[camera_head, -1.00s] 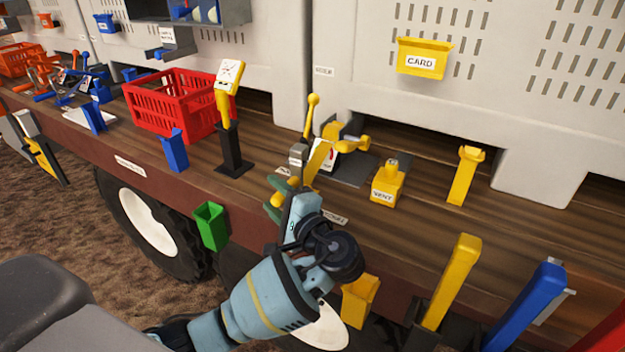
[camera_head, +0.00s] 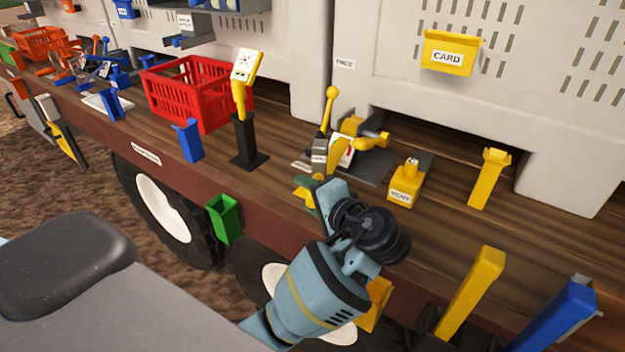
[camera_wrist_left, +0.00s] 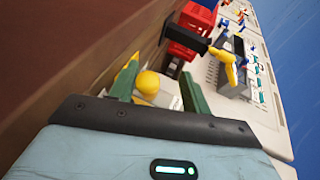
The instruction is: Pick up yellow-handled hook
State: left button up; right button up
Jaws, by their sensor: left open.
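My left gripper (camera_head: 318,195) is open in front of the yellow and grey fixtures on the wooden deck, with its green fingers pointing toward the deck. In the left wrist view its fingers (camera_wrist_left: 158,92) stand apart, with a rounded yellow part (camera_wrist_left: 147,83) showing between them. A second yellow piece (camera_wrist_left: 126,76) shows by the left finger. I cannot tell whether either finger touches these parts. A yellow ball-topped lever (camera_head: 330,105) rises just beyond the gripper, beside a yellow-handled fixture (camera_head: 370,137). I cannot tell which yellow part is the hook; the gripper hides some of this area.
A red basket (camera_head: 183,100) and a yellow device on a black stand (camera_head: 246,145) are to the left. The yellow VENT box (camera_head: 405,185) and a yellow post (camera_head: 488,178) are to the right. A green bin (camera_head: 225,220) hangs at the deck's front edge.

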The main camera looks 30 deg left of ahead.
pick_arm(q)
jog(key=shift+w+x, duration=0.25)
jog(key=shift+x, duration=1.35)
jog(key=shift+w+x, duration=0.2)
jog(key=shift+x, duration=1.4)
jog(key=shift+d+r, duration=0.15)
jog(key=shift+d, duration=0.05)
grip_shut()
